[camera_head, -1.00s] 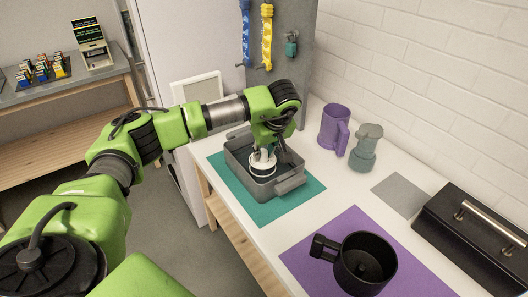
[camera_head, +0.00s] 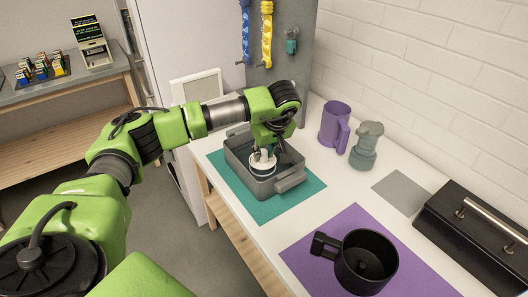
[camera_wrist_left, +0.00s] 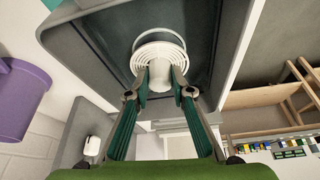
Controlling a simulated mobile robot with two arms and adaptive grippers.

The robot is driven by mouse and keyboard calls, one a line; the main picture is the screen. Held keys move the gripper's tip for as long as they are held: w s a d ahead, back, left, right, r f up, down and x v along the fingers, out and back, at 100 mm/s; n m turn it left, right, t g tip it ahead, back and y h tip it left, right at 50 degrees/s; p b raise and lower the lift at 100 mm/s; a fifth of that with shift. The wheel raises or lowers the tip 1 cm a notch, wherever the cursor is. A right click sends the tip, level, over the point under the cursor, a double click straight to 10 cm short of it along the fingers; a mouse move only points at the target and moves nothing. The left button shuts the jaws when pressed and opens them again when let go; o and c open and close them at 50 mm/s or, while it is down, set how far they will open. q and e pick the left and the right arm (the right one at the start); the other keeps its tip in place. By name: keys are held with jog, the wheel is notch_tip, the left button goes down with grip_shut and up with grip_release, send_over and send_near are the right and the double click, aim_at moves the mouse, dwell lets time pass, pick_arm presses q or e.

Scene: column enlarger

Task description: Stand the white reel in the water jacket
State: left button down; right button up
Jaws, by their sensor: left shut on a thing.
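The white reel (camera_head: 263,160) is within the walls of a grey tub with end handles (camera_head: 291,181), which I take as the water jacket. The tub stands on a teal mat (camera_head: 312,190). My left gripper (camera_head: 264,148) reaches down into the tub and is shut on the reel's core. In the left wrist view, both fingers (camera_wrist_left: 159,88) close on the core of the white reel (camera_wrist_left: 158,50), with the grey tub (camera_wrist_left: 85,45) around it. I cannot tell whether the reel touches the tub floor. My right gripper is not in view.
A purple mug (camera_head: 334,124) and a grey-green pot (camera_head: 366,146) stand behind the tub. A black mug (camera_head: 365,264) stands on a purple mat (camera_head: 318,250) in front. A black box with a bar handle (camera_head: 475,240) is at right. White table shows between the mats.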

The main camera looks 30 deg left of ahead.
pick_arm(q)
jog(key=c, duration=1.7)
grip_release()
jog(key=p+v, duration=0.5)
jog(key=v, duration=0.3)
dwell(0.4)
